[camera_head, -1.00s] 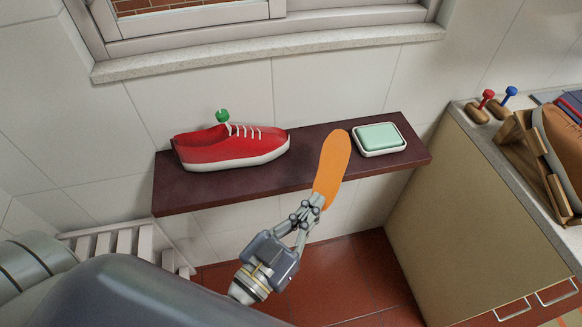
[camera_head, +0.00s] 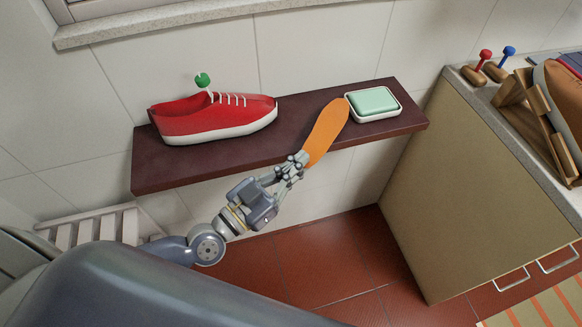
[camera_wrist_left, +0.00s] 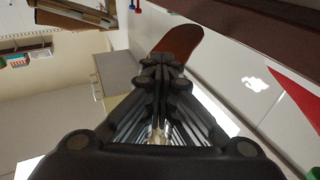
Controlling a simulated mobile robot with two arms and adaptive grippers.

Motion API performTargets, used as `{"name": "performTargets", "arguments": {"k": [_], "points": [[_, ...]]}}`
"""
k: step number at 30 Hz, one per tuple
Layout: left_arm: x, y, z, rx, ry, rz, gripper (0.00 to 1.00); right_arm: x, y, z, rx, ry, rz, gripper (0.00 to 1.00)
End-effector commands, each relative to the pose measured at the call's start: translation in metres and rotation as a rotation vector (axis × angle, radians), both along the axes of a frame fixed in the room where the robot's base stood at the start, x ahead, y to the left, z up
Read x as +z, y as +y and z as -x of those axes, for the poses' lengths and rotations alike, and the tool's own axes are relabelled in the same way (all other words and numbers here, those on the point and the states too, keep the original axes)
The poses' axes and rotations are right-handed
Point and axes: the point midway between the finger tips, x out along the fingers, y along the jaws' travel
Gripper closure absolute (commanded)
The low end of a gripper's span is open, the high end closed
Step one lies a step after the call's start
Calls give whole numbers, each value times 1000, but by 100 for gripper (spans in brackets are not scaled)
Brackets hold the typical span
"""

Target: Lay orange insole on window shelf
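The orange insole (camera_head: 327,129) is held by its near end in my left gripper (camera_head: 299,163). Its far end reaches over the dark shelf (camera_head: 200,170) under the window, between the red shoe and the soap dish; I cannot tell whether it touches the shelf. In the left wrist view the insole (camera_wrist_left: 180,42) sticks out beyond the closed fingers (camera_wrist_left: 161,75). The red shoe (camera_head: 215,120) stands on the left part of the shelf. My right gripper is not in view.
A white dish with green soap (camera_head: 373,102) sits on the shelf's right end, close to the insole's tip. A cabinet (camera_head: 470,170) stands to the right, with wooden pieces and an orange-brown shoe (camera_head: 560,95) on top. A pale radiator (camera_head: 95,228) is below left.

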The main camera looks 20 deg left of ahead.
Motion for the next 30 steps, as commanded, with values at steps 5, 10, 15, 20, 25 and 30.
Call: {"name": "performTargets", "arguments": {"k": [5, 10, 15, 20, 25, 30], "points": [[-2, 11, -10, 0, 0, -1, 100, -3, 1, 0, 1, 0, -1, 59], [-22, 19, -17, -1, 2, -2, 100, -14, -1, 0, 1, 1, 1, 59], [-37, 19, -17, 0, 0, 0, 100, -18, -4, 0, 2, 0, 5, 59], [-38, 19, -16, 0, 0, 1, 100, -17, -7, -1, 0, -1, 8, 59], [-40, 19, -16, 0, 1, 0, 100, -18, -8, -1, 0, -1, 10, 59], [-39, 19, -16, 0, 0, 1, 75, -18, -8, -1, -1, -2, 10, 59]]}}
